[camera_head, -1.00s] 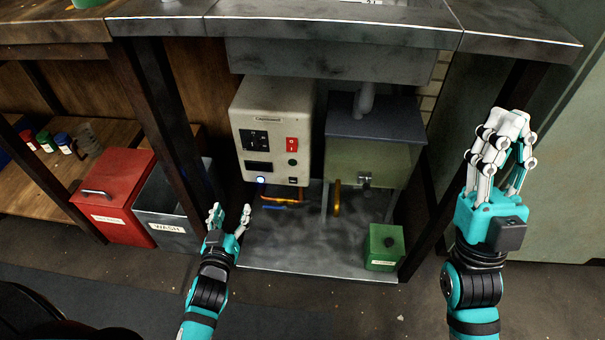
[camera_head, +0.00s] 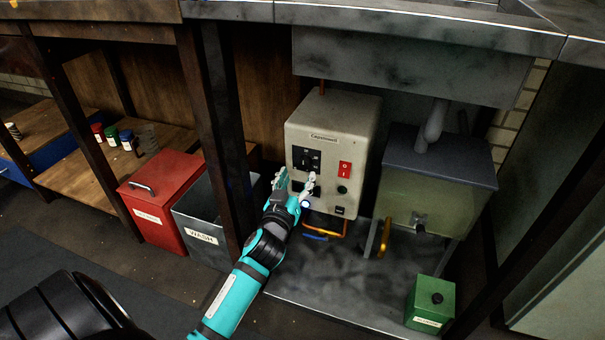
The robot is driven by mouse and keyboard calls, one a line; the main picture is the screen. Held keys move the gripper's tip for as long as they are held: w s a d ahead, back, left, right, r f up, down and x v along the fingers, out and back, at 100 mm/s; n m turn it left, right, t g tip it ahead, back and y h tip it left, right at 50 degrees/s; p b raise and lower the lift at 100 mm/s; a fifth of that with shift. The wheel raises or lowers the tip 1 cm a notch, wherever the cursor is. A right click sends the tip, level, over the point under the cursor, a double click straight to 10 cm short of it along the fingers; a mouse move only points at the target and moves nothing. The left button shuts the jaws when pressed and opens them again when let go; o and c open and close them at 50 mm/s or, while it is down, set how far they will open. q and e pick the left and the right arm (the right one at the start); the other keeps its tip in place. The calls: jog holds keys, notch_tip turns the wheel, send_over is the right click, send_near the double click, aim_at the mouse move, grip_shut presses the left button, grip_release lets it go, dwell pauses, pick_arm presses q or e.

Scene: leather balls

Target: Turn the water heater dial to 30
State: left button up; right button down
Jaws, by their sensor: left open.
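The water heater (camera_head: 331,129) is a cream box under the bench with a name label near the top of its front. Its front has a black square panel (camera_head: 307,158) with white marks, a red switch (camera_head: 344,170) and a small dark round knob (camera_head: 342,189). I cannot read any dial setting. My left gripper (camera_head: 296,178) is open and empty, in front of the heater's lower left front. It hides part of that lower front, and I cannot tell whether it touches. My right gripper is out of view.
A tank (camera_head: 430,197) with a grey lid stands right of the heater. A green box (camera_head: 431,303) is on the metal base plate (camera_head: 335,285). A red bin (camera_head: 163,200), a grey wash bin (camera_head: 205,215) and a dark bench leg (camera_head: 226,130) stand left.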

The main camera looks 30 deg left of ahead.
aim_at(304, 166)
pick_arm(q)
jog(key=b+x, duration=0.1)
jog(key=x, duration=0.4)
jog(key=shift+s, duration=0.1)
jog(key=c, duration=1.1)
